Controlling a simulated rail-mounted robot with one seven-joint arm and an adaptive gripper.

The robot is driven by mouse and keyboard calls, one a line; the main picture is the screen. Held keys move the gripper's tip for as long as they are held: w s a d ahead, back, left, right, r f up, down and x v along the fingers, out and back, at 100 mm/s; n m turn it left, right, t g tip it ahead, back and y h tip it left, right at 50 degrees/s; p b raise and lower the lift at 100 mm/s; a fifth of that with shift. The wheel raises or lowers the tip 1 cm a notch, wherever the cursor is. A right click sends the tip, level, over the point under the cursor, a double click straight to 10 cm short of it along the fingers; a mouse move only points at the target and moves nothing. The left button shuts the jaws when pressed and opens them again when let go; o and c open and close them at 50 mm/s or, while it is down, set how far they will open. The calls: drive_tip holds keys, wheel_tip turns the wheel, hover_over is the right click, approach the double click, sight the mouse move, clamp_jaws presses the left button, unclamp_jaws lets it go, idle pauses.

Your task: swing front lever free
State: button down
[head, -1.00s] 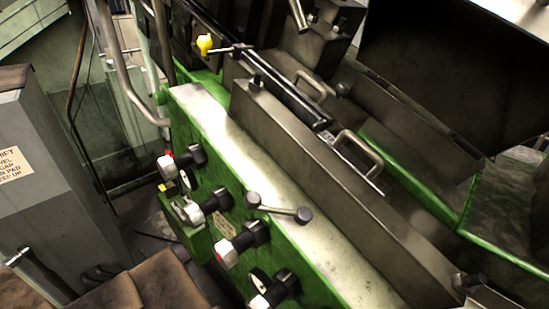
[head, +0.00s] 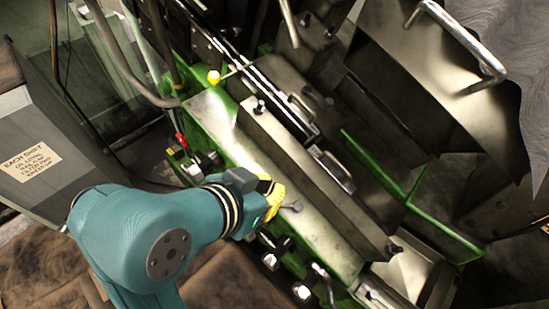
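The short lever (head: 296,206) lies on the pale metal top of the green machine. Only its dark right-hand knob shows clearly; the rest is hidden behind my gripper. My gripper (head: 273,195), with yellow fingers, is over the left part of the lever, close to the plate. I cannot tell whether the fingers touch or hold the lever, or whether they are open or shut.
Control knobs and switches (head: 271,261) stick out along the front green face below my gripper. A long metal block with handles (head: 332,170) runs behind the lever. A grey cabinet (head: 38,150) stands at the left. A large bent handle (head: 455,40) is at the upper right.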

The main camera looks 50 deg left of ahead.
drive_tip(key=s+a+r, duration=0.1)
drive_tip(key=p, duration=0.2)
hover_over(282, 205)
drive_tip(key=w+a, duration=0.2)
drive_tip(key=a, duration=0.1)
wheel_tip(282, 205, down, 7)
drive_tip(key=shift+w+d+r, duration=0.1)
drive_tip(key=shift+d+r, duration=0.05)
drive_tip(key=s, duration=0.1)
drive_tip(key=s+f, duration=0.1)
drive_tip(key=s, duration=0.1)
drive_tip(key=shift+d+f+n, duration=0.2)
drive_tip(key=shift+d+n, duration=0.1)
drive_tip(key=shift+s+d+f, duration=0.1)
drive_tip(key=shift+s+f, duration=0.15)
drive_tip(key=shift+s, duration=0.05)
drive_tip(key=shift+y, duration=0.3)
